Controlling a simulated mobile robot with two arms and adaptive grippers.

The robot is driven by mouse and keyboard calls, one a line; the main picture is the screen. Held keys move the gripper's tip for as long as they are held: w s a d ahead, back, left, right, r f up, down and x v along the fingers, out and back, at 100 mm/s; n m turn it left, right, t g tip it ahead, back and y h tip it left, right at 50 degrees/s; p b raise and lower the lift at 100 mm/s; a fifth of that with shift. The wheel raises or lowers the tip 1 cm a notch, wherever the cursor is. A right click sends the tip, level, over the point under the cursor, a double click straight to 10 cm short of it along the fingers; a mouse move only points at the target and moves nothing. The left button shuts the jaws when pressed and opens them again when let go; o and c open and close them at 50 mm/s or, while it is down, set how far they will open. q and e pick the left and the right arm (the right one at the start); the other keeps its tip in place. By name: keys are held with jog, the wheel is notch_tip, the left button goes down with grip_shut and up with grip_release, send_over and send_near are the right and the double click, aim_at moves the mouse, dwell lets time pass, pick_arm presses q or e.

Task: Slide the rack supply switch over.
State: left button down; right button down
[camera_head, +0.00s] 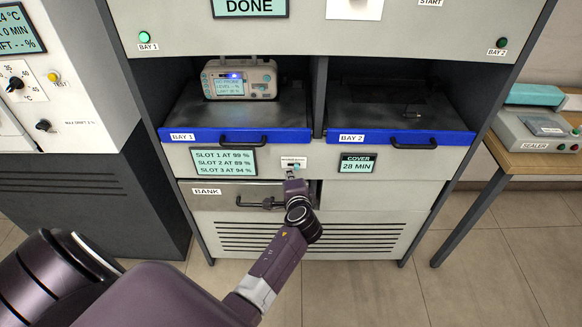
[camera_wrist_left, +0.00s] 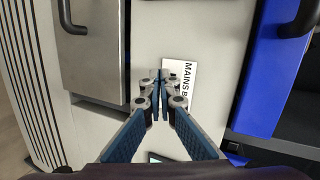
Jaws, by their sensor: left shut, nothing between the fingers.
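The rack supply switch (camera_head: 293,163) is a small white labelled plate on the rack's front panel, just under the two bays. In the wrist view its label (camera_wrist_left: 187,78) reads "MAINS B" before it is cut off by my fingers. My left gripper (camera_head: 291,177) is shut and empty, with its tips just below the switch in the head view. In the wrist view the left gripper's fingers (camera_wrist_left: 160,76) are together and overlap the plate. They hide the slider, so I cannot tell its position or whether they touch it. My right gripper is not in view.
A slot readout (camera_head: 223,162) and a cover timer display (camera_head: 357,163) flank the switch. The bank drawer (camera_head: 222,202) with a dark handle is below. Blue-fronted trays (camera_head: 240,136) sit above; a grey device (camera_head: 239,80) stands in bay 1. A sealer table (camera_head: 545,160) stands at right.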

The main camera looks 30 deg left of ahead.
pick_arm(q)
jog(key=s+d, duration=0.2)
jog(key=s, duration=0.1)
jog(key=s+d, duration=0.1)
jog(key=s, duration=0.1)
jog(key=shift+f+p, duration=0.25)
jog(key=shift+p, duration=0.05)
dwell(0.4)
jog(key=s+d+f+g+h, duration=0.25)
jog(key=s+f, duration=0.35)
jog(key=f, duration=0.4)
jog(key=s+d+f+n+g+h, duration=0.15)
jog(key=s+d+f, duration=0.35)
jog(key=f, duration=0.5)
jog(key=s+d+f+m+g+h, duration=0.1)
jog(key=s+d+f+h, duration=0.1)
jog(key=s+f, duration=0.65)
jog(key=s+f+n+g+h, duration=0.1)
jog(key=s+f, duration=0.3)
jog(key=s, duration=0.5)
jog(key=s+f+n+g+h, duration=0.1)
jog(key=s+f, duration=0.4)
jog(key=s, duration=0.5)
jog(key=s+f+n+g, duration=0.2)
jog(key=s+f+n, duration=0.2)
jog(key=s, duration=0.5)
jog(key=shift+s+d+f+h, duration=0.25)
jog(key=shift+f+h, duration=0.15)
jog(key=shift+f, duration=0.3)
